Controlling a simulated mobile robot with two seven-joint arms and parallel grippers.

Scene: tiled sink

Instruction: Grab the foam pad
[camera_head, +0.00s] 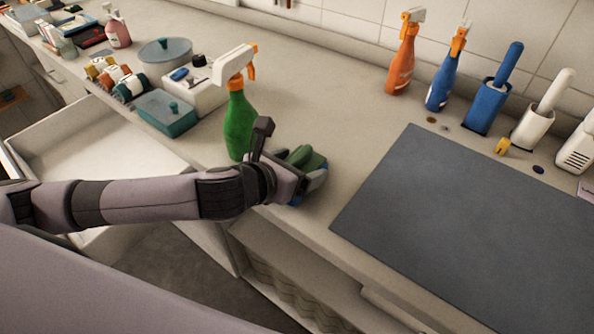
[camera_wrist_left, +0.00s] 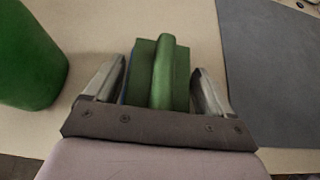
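The foam pad, which I take to be the green block with a rounded ridge or handle on top (camera_head: 308,158), is at the front edge of the counter. It also shows in the left wrist view (camera_wrist_left: 164,75), with a thin blue edge on its left side. My left gripper (camera_head: 303,176) is at the pad. In the left wrist view its fingers (camera_wrist_left: 160,82) stand one on each side of the pad, very near its sides. Whether they press on it cannot be told. Its underside is hidden. My right gripper is not in view.
A green spray bottle (camera_head: 239,125) stands close beside my left gripper. A dark grey mat (camera_head: 470,215) lies to the right. Orange (camera_head: 401,62) and blue (camera_head: 442,82) spray bottles stand at the back. An open drawer (camera_head: 95,150) is at left. Counter between pad and mat is clear.

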